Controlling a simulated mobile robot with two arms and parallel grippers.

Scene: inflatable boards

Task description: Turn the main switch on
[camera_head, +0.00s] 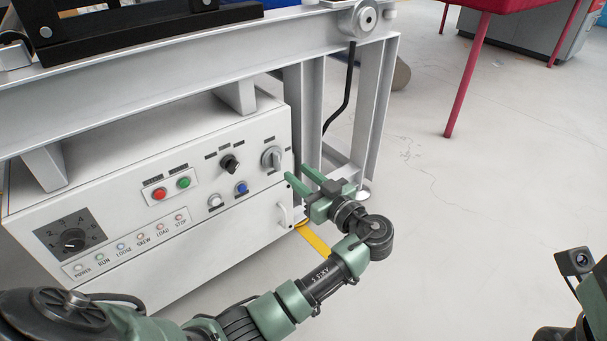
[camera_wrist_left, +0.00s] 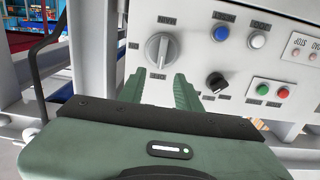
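The main switch (camera_head: 271,157) is a grey rotary knob at the upper right of the white control panel in the head view. In the left wrist view the knob (camera_wrist_left: 161,50) appears upside down, with its raised grip close to upright. My left gripper (camera_head: 296,172) is open, its two green fingers pointing at the panel just right of and below the knob. In the wrist view the fingertips (camera_wrist_left: 160,76) sit apart, just below the knob, with nothing between them. I cannot tell whether they touch the panel. My right gripper is not visible; only part of that arm shows.
Near the switch are a black knob (camera_head: 229,163), a blue button (camera_head: 241,187), a white button (camera_head: 215,200), and red (camera_head: 159,194) and green (camera_head: 184,182) buttons. A panel handle (camera_head: 284,215) and a grey frame leg (camera_head: 374,120) stand close to my left gripper.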

